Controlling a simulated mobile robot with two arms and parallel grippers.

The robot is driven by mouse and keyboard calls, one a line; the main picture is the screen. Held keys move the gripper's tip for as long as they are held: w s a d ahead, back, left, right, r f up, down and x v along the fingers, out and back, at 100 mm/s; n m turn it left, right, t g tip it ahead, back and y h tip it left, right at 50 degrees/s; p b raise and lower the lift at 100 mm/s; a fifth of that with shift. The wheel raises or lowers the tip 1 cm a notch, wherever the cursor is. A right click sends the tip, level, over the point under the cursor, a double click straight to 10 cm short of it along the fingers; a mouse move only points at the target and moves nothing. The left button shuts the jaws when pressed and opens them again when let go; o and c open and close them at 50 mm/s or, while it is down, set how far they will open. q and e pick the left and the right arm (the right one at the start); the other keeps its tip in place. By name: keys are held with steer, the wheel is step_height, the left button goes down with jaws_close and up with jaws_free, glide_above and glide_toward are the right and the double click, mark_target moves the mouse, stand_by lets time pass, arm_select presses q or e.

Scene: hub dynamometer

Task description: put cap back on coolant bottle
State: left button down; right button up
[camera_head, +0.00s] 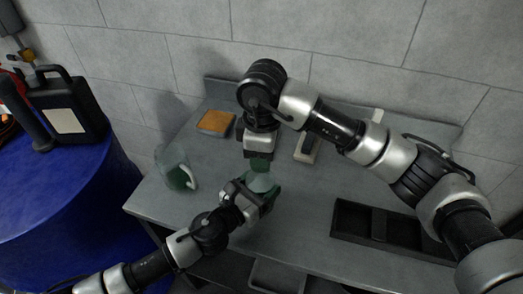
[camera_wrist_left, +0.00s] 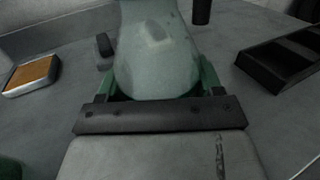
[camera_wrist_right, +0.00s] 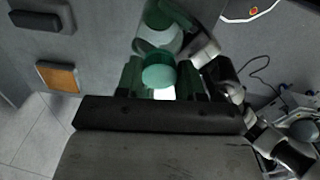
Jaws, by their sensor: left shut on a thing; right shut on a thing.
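The coolant bottle (camera_head: 262,183) is pale, translucent green and stands near the front of the grey bench. My left gripper (camera_head: 255,193) is shut on it from the front; its body fills the middle of the left wrist view (camera_wrist_left: 155,50). My right gripper (camera_head: 258,164) points down just above the bottle and is shut on the green cap (camera_wrist_right: 158,76). In the right wrist view the cap sits between the fingers, with the bottle (camera_wrist_right: 160,40) beyond it. The fingers mostly hide the cap in the head view, and I cannot tell whether it touches the bottle neck.
A clear pitcher (camera_head: 174,166) with green liquid and a white handle stands left on the bench. An orange-topped pad (camera_head: 215,122) lies behind it. A black compartment tray (camera_head: 345,217) is at right. A black jug (camera_head: 88,105) stands on a blue drum (camera_head: 75,205) at far left.

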steer(key=shift+a, duration=0.1)
steer(key=o, duration=0.9)
steer(key=shift+c, duration=0.4)
